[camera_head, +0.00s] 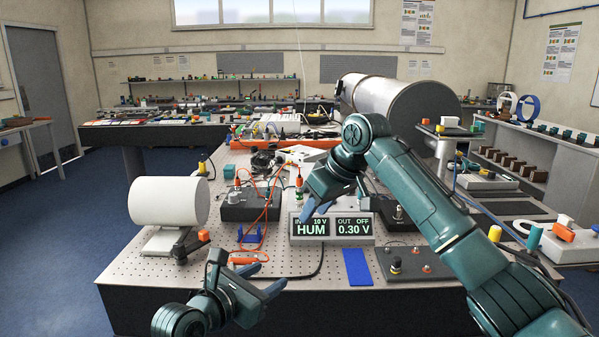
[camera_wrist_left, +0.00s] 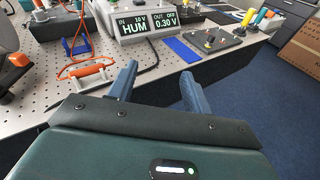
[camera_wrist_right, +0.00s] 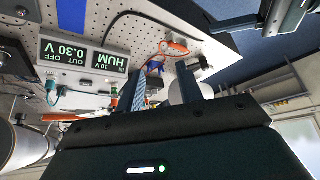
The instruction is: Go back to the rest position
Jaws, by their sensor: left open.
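My left gripper (camera_head: 268,279) is low at the front edge of the perforated table in the head view. Its two blue fingers stand apart and empty in the left wrist view (camera_wrist_left: 160,70). My right gripper (camera_head: 315,208) hangs over the table, pointing down in front of the display box, with its arm coming in from the right and bent at a high joint. In the right wrist view (camera_wrist_right: 163,72) its fingers are apart, with no object visibly held between them. That view is turned roughly upside down.
A display box (camera_head: 333,228) reads HUM and 0.30 V. An orange-handled cable (camera_head: 240,257) lies near my left gripper. A white cylinder (camera_head: 168,200) on a stand is at the left. A blue pad (camera_head: 357,267) and a dark panel with knobs (camera_head: 415,264) lie front right.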

